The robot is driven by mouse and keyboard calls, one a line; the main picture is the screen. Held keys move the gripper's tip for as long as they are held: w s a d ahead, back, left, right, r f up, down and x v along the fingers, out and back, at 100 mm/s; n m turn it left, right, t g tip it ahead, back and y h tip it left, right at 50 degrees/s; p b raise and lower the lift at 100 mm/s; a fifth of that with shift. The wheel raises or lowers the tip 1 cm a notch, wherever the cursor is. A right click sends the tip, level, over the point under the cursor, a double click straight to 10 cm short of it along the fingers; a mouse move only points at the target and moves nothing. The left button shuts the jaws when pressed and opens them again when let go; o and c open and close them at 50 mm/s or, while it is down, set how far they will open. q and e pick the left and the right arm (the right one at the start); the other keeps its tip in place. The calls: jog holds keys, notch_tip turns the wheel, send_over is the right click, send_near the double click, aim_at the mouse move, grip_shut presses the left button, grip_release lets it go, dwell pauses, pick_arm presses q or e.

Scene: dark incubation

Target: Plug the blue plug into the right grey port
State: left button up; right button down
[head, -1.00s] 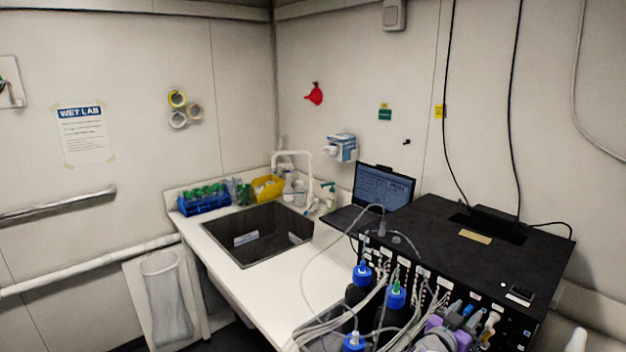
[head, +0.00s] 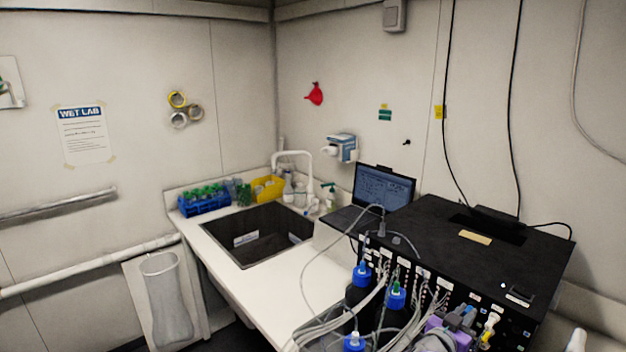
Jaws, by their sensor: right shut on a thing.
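My right gripper (head: 462,319) is small and partly cut off at the bottom right, in front of the black rack's front panel. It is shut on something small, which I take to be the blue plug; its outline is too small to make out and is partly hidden. The black rack (head: 450,232) has a front face with rows of small sockets and white labels. I cannot pick out the right grey port among them, nor tell whether the plug touches it. My left gripper is not in view.
Blue-capped dark bottles (head: 396,297) with thin tubes and a bundle of pale cables crowd the rack's left front. A purple item and a yellow connector (head: 490,326) are close to the gripper. A laptop (head: 383,187) stands behind; the sink (head: 258,236) is left.

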jog(key=shift+a, duration=0.15)
jog(key=shift+p+v, duration=0.3)
jog(key=shift+v, duration=2.6)
jog(key=shift+s, duration=0.1)
